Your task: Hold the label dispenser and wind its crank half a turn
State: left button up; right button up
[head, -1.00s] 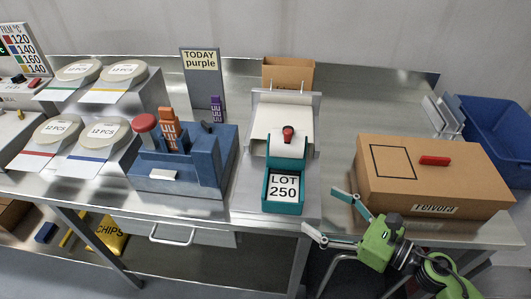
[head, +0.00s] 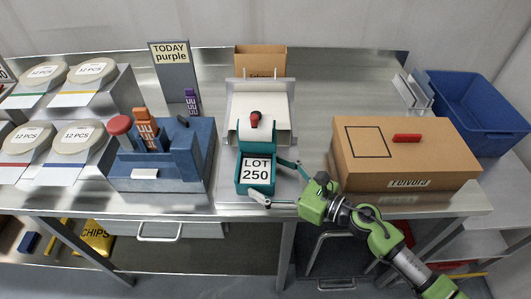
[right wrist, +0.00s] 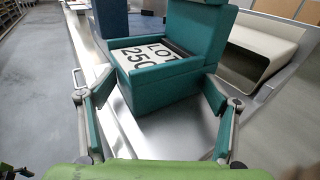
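The label dispenser (head: 244,172) is teal, with a "LOT 250" label (head: 257,169) on its front part and a white roll (head: 256,132) behind. Its crank has a red knob (head: 255,116) at the top. My right gripper (head: 275,181) is open at the dispenser's front right side. In the right wrist view the dispenser (right wrist: 165,85) shows ahead, between the spread fingers of my right gripper (right wrist: 152,100). I cannot tell whether either finger touches it. The crank is out of the right wrist view. My left gripper is not in view.
A blue stamping fixture (head: 185,155) stands left of the dispenser. A cardboard box (head: 365,185) with a red handle stands to the right, close to my right arm. A white chute (head: 275,97) stands just behind. The bench's front edge (head: 210,212) is close.

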jog(key=shift+w+a, duration=0.1)
jog(key=shift+a, duration=0.1)
grip_shut()
dwell(0.4)
jog(key=c, duration=0.7)
grip_release()
